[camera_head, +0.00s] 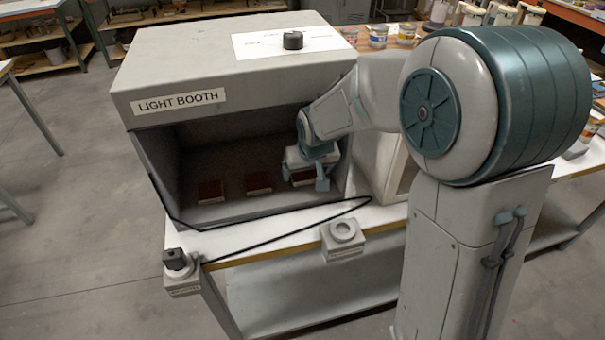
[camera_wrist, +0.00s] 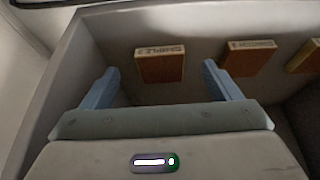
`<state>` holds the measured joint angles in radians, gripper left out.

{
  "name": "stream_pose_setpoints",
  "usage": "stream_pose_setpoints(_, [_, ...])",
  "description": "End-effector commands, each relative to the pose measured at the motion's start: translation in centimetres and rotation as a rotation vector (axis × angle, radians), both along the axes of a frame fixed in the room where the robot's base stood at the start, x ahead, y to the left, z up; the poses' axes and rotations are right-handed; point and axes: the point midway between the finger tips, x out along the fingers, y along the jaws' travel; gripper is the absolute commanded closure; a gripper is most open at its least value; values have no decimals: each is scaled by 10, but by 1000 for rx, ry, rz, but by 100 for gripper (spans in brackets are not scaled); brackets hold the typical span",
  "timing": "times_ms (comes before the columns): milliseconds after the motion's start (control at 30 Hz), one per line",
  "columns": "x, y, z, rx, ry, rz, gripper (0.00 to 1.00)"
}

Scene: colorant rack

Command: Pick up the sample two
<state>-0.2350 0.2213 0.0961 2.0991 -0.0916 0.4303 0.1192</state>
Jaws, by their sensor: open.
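Three dark red-brown sample blocks with pale labelled edges lie in a row on the light booth's floor. In the head view they are the left block (camera_head: 211,191), the middle block (camera_head: 258,183) and the right block (camera_head: 303,178). My gripper (camera_head: 305,173) is open over the right block, partly hiding it. In the wrist view that block (camera_wrist: 160,66) shows between and a little beyond my open fingers (camera_wrist: 160,70), with no finger touching it visibly. The other two blocks (camera_wrist: 249,58) (camera_wrist: 312,56) are to its right. The labels are too small to read surely, so I cannot tell which is sample two.
The light booth (camera_head: 240,80) has a roof and side walls around my gripper; a wall (camera_wrist: 60,85) shows close by in the wrist view. A black cable (camera_head: 290,236) crosses the table front. A knob box (camera_head: 181,268) and a round-topped fixture (camera_head: 342,240) sit at the front edge.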

Motion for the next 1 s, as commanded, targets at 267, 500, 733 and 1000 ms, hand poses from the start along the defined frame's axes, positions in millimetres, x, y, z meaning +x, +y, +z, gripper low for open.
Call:
stream_pose_setpoints(267, [12,3,-31,0,3,-1,16])
stream_pose_setpoints(500, [13,4,-34,0,0,-1,16])
stream_pose_setpoints(733, [13,4,-33,0,1,-1,64])
stream_pose_setpoints(1000, [13,4,-33,0,1,-1,65])
